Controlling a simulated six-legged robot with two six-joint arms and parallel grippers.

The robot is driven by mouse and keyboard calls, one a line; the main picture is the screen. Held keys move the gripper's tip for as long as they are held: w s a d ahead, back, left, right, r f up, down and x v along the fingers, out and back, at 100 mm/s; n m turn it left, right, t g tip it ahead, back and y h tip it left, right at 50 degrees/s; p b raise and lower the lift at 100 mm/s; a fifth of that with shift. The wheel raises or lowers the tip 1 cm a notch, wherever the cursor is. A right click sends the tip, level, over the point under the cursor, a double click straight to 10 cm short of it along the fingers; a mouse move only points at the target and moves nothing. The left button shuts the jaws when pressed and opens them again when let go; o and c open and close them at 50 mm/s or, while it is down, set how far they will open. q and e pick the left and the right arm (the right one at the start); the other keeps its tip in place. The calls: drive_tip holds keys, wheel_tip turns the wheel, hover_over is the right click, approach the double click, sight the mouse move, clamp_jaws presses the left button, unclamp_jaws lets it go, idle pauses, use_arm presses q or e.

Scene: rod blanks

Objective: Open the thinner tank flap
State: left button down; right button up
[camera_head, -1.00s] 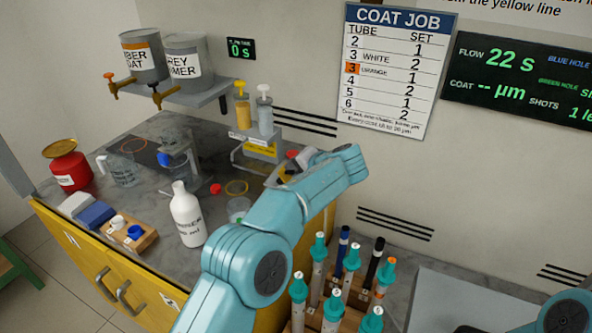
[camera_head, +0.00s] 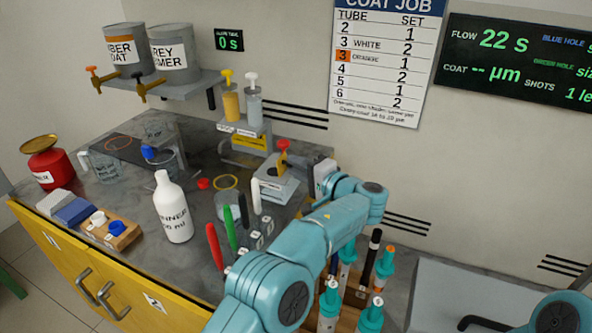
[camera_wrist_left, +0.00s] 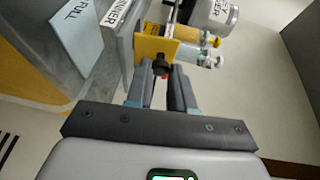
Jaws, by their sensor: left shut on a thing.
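In the left wrist view a grey panel labelled THINNER (camera_wrist_left: 118,25) stands beside a yellow flap (camera_wrist_left: 152,48) with a dark knob (camera_wrist_left: 161,63). My left gripper (camera_wrist_left: 162,78) has its two grey fingers around the knob and is shut on it. How far the flap stands open I cannot tell. In the head view my left arm reaches up from the bottom, and its grey gripper body (camera_head: 323,176) is at the right end of the bench; fingers and flap cannot be made out there. My right gripper is out of view.
A white thinner bottle (camera_head: 174,212) stands on the bench, with several upright pens (camera_head: 229,228) beside it. A device with a red knob (camera_head: 283,147) is left of my gripper. Teal-capped tubes (camera_head: 384,263) stand close to my arm. A FULL plate (camera_wrist_left: 74,30) is near the flap.

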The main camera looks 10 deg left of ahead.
use_arm(q)
drive_tip(key=shift+d, duration=0.1)
idle(0.4)
drive_tip(key=c, duration=1)
unclamp_jaws()
drive_tip(key=shift+o, duration=0.2)
drive_tip(key=shift+f, duration=0.1)
